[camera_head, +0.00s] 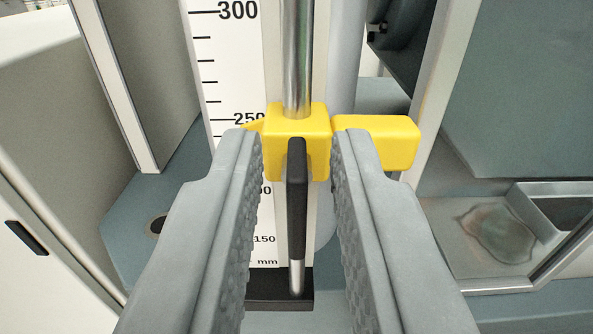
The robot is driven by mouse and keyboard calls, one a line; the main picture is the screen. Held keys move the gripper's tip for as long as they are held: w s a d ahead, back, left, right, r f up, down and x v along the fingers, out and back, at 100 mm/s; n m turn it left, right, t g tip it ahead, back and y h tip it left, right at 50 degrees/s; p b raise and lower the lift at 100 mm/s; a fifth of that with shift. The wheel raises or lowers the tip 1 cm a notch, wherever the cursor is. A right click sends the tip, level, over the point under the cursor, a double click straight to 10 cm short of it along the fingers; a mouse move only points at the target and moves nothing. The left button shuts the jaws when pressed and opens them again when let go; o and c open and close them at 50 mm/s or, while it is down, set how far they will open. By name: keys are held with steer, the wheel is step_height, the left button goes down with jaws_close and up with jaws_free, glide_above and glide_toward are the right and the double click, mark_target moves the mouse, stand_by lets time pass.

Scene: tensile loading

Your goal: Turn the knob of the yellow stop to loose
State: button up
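The yellow stop (283,120) sits on a vertical metal rod (297,60) in front of a white millimetre scale, near the 250 mark. Its black knob (297,200) is a long lever hanging down from the front of the stop, with a metal tip at its lower end. My gripper (297,160) is open, with one grey finger on each side of the knob. A gap shows between each finger and the knob. The fingertips reach the stop's height and cover parts of its sides.
The white scale (228,60) stands behind the rod. A black base block (268,288) lies at its foot. A grey tray (500,230) with a stained patch is at the right. White and grey panels stand on both sides.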

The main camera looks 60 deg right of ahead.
jaws_close()
steer(key=shift+n, duration=0.4)
steer(key=n, duration=0.3)
steer(key=shift+w+a, duration=0.15)
steer(key=shift+w, duration=0.05)
steer(key=n, duration=0.4)
steer(key=shift+w+a+f+n, duration=0.1)
steer(key=shift+w+f+n, duration=0.1)
steer(key=shift+n, duration=0.1)
steer(key=n, duration=0.6)
steer(key=f+n, duration=0.1)
steer(key=n, duration=0.2)
steer(key=shift+w+a, duration=0.15)
steer(key=shift+w, duration=0.05)
steer(key=shift+n, duration=0.4)
